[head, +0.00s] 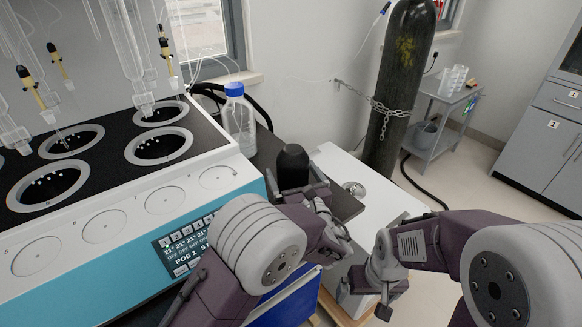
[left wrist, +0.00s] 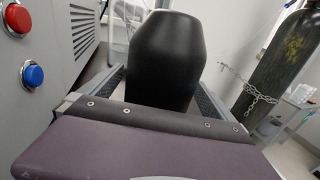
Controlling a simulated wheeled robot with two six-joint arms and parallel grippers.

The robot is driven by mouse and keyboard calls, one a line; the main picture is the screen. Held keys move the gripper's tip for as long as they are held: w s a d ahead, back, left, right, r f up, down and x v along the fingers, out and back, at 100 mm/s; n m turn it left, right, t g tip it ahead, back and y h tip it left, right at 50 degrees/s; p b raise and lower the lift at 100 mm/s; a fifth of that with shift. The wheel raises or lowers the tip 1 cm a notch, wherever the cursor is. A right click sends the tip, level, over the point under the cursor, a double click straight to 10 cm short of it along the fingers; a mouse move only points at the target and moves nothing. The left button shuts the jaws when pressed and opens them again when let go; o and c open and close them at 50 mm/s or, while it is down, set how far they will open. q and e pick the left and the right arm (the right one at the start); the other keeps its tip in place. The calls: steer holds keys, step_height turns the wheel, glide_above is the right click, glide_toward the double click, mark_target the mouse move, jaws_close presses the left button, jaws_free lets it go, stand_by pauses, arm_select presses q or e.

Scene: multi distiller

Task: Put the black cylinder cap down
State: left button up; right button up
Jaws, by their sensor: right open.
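The black cylinder cap (head: 293,163), dark with a rounded top, stands upright between the fingers of my left gripper (head: 304,192), right of the blue-and-white machine. In the left wrist view the cap (left wrist: 165,60) fills the space between the two fingers, which lie against its sides. Its lower end is hidden, so I cannot tell whether it rests on the dark surface below. My right gripper (head: 364,297) is open and empty, lower right of the cap, pointing down.
The multi-position heater (head: 165,200) with glassware fills the left. A blue-capped bottle (head: 238,120) stands behind the cap. A white surface (head: 372,190) lies right of the dark one. A chained gas cylinder (head: 398,85) stands behind; a grey cart (head: 440,110) is beyond.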

arm_select(q)
steer(key=shift+s+r, duration=0.3)
steer(key=shift+s, duration=0.1)
steer(key=c, duration=0.4)
steer(key=shift+w+f, duration=0.2)
steer(key=c, duration=1.7)
